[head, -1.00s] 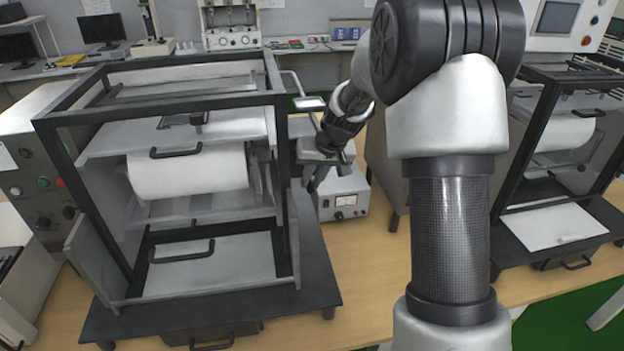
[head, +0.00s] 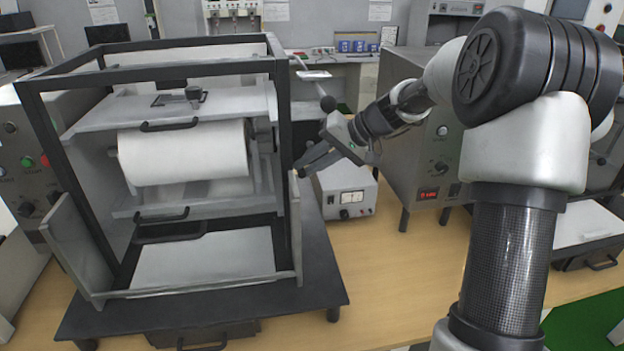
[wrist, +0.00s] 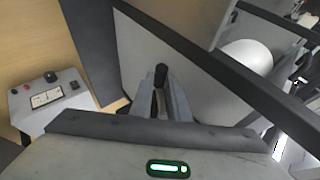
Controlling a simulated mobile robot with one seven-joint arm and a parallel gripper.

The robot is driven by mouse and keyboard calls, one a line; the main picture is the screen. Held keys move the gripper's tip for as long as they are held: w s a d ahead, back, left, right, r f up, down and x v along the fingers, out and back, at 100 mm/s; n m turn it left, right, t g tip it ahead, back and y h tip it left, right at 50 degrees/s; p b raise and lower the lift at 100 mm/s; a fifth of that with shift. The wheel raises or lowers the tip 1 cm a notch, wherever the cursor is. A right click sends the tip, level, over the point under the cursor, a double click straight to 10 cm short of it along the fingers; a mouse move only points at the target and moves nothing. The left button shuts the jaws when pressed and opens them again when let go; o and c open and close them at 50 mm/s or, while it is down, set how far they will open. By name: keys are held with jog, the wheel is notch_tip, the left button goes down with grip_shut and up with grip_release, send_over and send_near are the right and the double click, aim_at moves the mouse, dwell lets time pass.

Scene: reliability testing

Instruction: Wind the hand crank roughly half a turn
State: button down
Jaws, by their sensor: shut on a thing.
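The test machine (head: 290,200) is a black open frame with a white roller (head: 182,153) inside, at left in the head view. My gripper (head: 304,168) is at the frame's right side, its fingers pointing left and slightly down. In the wrist view my gripper (wrist: 160,92) is closed around a slim dark-ended piece, which appears to be the crank handle (wrist: 160,74). The frame's side panel lies just beyond it. The rest of the crank is hidden behind the fingers, so its angle cannot be told.
A small meter box (head: 346,193) stands on the table right below my gripper. A larger grey cabinet (head: 425,150) stands behind my forearm. The black frame bar (wrist: 205,65) crosses close to the fingers. Bare wooden table (head: 400,270) lies in front.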

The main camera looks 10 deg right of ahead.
jog(key=shift+a+r+m+y+b, duration=0.1)
jog(key=shift+a+m+y+b, duration=0.05)
jog(key=shift+y+b, duration=0.5)
jog(key=shift+a+m+y+b, duration=0.1)
jog(key=shift+m+y+b, duration=0.05)
jog(key=shift+y+b, duration=0.5)
jog(key=shift+r, duration=0.1)
jog(key=c, duration=1.7)
grip_release()
jog(key=shift+r, duration=0.1)
